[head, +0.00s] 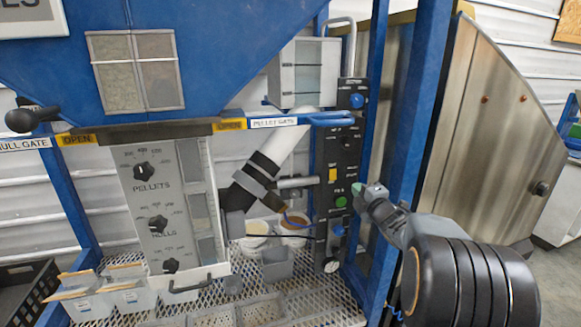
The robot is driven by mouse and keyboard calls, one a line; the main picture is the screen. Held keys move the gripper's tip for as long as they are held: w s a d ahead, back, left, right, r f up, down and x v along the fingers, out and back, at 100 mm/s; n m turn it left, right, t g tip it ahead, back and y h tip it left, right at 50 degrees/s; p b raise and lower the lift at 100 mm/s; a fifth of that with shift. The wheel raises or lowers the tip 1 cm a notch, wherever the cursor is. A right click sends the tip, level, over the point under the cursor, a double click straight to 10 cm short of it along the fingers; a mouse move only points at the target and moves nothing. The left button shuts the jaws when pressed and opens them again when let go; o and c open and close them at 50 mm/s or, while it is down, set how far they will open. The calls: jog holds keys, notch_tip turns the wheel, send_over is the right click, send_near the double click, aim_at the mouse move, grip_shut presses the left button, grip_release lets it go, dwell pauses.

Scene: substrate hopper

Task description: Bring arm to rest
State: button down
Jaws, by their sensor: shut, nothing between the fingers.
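My gripper (361,191) is at the right of centre in the head view, at the end of my arm, which comes in from the lower right. Its fingertips are shut with nothing between them. They point left toward the dark control panel (325,232), close to its green button (341,202). I cannot tell whether the tip touches the panel or is a little apart from it.
The blue hopper frame (404,95) has a post right behind my gripper. A grey dial panel (158,205) stands at left above a mesh shelf (330,296) with bins and cups. A metal chute (490,130) stands at right. A black crate (30,285) is at lower left.

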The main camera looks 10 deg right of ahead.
jog(key=s+d+f+m+g+h, duration=0.3)
jog(key=d+f+m+g+h, duration=0.2)
jog(key=f+m, duration=0.35)
jog(key=s+a+f+m+g, duration=0.3)
jog(key=s+f+m+g, duration=0.15)
jog(key=s+m, duration=0.25)
jog(key=s+a+r+m+g+y+p, duration=0.1)
jog(key=s+a+r+m+g+y, duration=0.1)
jog(key=s+a, duration=1.5)
jog(key=a+m+g+y, duration=0.1)
jog(key=a+g+y, duration=0.1)
jog(key=a+g, duration=0.1)
jog(key=shift+a, duration=0.5)
jog(key=c, duration=1.8)
grip_release()
jog(key=shift+s+g, duration=0.1)
jog(key=shift+g, duration=0.15)
jog(key=shift+c, duration=0.2)
